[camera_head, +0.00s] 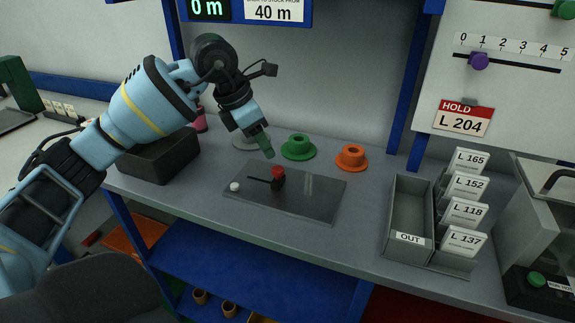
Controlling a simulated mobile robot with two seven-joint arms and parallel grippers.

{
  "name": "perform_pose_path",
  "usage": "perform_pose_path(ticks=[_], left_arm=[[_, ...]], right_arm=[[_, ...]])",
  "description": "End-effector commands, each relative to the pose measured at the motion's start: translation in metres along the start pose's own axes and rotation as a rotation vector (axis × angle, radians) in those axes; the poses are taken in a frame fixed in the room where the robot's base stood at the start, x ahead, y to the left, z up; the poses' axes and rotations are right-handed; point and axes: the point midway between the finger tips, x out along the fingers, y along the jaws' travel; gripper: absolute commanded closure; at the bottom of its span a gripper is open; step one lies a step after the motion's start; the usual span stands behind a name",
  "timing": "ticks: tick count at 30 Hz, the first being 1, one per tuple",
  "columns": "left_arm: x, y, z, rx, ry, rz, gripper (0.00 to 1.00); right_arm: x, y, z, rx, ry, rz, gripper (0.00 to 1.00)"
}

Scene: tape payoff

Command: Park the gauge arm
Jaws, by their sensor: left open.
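On a dark grey plate (318,194) on the bench stands a short black post with a red cap (278,171). A thin black bar (259,180) runs left from it, close above the plate; it looks like the gauge arm, though no label shows. A small white knob (235,187) sits at the plate's left end. My left gripper (264,147) points down and right, above the plate's back edge, a little behind and left of the red cap. Its green-tipped fingers are open, seen nearly edge-on, and apart from the post. My right gripper is not in view.
A green spool (298,147) and an orange spool (351,157) stand behind the plate. A black bin (158,156) is at the left. A grey OUT tray (391,222) and several labelled cards (463,212) stand right. Bench between plate and tray is clear.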

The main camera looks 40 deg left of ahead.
Motion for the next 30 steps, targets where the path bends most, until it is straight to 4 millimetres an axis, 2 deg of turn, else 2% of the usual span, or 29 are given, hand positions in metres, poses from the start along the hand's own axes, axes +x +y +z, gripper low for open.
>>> perform_pose_path(ticks=[7, 15, 21, 30], left_arm=[[0.01, -0.001, 0.0, 0.0, 0.001, -0.002, 0.52], [0.049, -0.001, 0.0, 0.001, 0.001, -0.005, 0.52], [0.071, -0.001, 0.001, 0.0, -0.002, -0.004, 0.52], [0.078, -0.001, 0.001, 0.001, -0.002, -0.003, 0.52]], right_arm=[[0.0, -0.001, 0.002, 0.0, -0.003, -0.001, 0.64], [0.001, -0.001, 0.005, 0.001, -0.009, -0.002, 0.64], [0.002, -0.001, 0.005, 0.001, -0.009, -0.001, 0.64], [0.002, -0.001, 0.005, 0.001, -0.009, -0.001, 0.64]])
